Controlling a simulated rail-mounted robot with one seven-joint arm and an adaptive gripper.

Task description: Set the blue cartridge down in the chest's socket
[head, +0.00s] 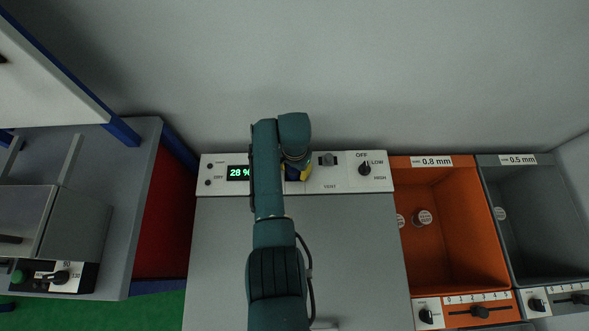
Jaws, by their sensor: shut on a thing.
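The chest (218,250) has a grey top and a white control panel (218,195) along its back edge. My gripper (298,172) is low over the middle of that panel, mostly hidden behind my own teal arm. It is shut on the blue cartridge (292,174), of which only a small dark blue patch shows, with yellow beside it. The socket is not visible; my arm and gripper cover that part of the panel. I cannot tell whether the cartridge touches the panel.
The panel has a green 28 % display (238,173), a vent knob (328,159) and an OFF/LOW/HIGH dial (365,169). To the right are an orange bin (455,210) holding spools and a grey bin (545,215). A grey machine (60,225) stands at left.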

